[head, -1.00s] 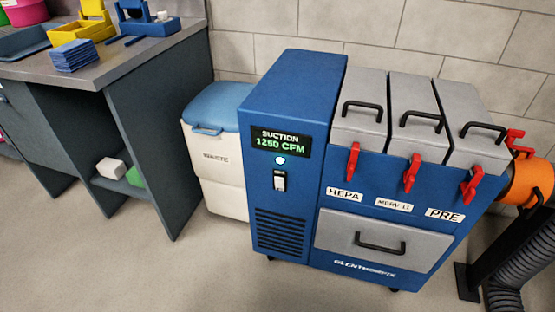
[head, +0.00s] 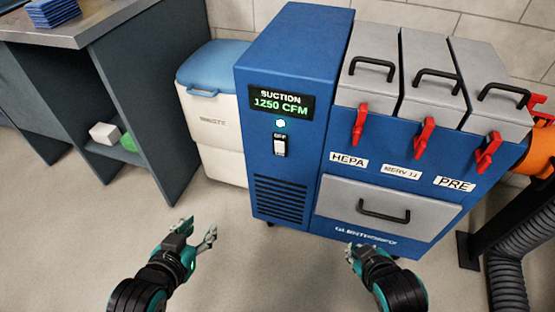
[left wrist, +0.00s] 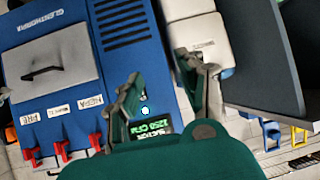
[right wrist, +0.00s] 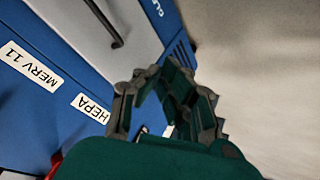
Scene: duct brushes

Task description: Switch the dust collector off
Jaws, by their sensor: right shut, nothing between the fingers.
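The blue dust collector (head: 284,60) stands ahead of me. Its green display (head: 281,103) is lit and reads SUCTION 1250 CFM. A round indicator light (head: 281,124) glows below it. Under the light is a small white rocker switch (head: 280,147); its printed label is too small to read surely. My left gripper (head: 210,238) is open and empty, low and left of the collector, apart from it. In the left wrist view the display (left wrist: 158,136) shows partly behind the fingers. My right gripper (head: 352,252) is shut and empty, in front of the collector's lower drawer.
A white bin with a blue lid (head: 205,68) stands left of the collector, beside a workbench (head: 150,100). Red clamps (head: 424,135) and a drawer handle (head: 383,212) stick out from the collector. A dark hose (head: 505,270) is at right. The floor ahead is clear.

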